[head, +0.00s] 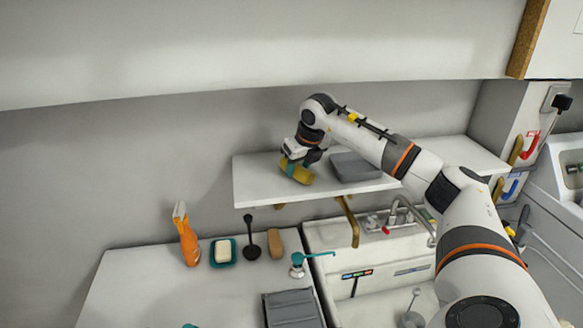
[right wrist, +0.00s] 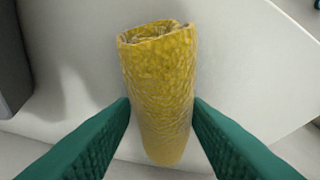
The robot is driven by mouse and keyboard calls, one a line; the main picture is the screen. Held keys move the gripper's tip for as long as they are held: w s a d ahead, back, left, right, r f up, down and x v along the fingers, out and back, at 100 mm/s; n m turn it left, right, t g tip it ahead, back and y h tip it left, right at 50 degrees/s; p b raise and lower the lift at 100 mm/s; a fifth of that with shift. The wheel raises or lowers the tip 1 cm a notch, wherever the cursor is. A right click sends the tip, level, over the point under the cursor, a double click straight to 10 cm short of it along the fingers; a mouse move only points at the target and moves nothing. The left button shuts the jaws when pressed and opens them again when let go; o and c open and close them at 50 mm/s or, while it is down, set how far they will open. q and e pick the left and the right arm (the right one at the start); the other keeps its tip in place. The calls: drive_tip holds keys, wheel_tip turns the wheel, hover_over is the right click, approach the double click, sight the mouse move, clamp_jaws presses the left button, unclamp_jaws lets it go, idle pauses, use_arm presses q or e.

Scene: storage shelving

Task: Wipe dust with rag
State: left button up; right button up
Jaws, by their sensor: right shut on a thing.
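A rolled yellow rag (head: 299,174) is at the left part of the white wall shelf (head: 250,192). My right gripper (head: 297,166) is shut on the rag, with its arm reaching in from the right. In the right wrist view the rag (right wrist: 160,85) stands between the two green fingers, which press on its sides near its lower end. The white shelf surface (right wrist: 235,60) lies behind it. I cannot tell whether the rag touches the shelf. No dust is clearly visible. My left gripper is not in view.
A grey tray (head: 355,168) sits on the shelf right of the rag. Below are a counter (head: 130,275) with an orange spray bottle (head: 187,238), a soap dish (head: 223,255), a black ladle (head: 252,247) and a brown block (head: 275,243). A sink tap (head: 405,208) stands below the shelf.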

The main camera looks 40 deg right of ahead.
sight(318, 175)
drive_tip(key=shift+s+d+b, duration=0.1)
drive_tip(key=shift+s+d, duration=0.4)
drive_tip(key=shift+d, duration=0.25)
drive_tip(key=shift+s+d+b, duration=0.1)
drive_tip(key=shift+s+d, duration=0.35)
drive_tip(key=shift+d, duration=0.35)
drive_tip(key=shift+s+d+b, duration=0.1)
drive_tip(key=shift+s+d, duration=0.4)
drive_tip(key=shift+d, duration=0.25)
drive_tip(key=shift+w+a, duration=0.1)
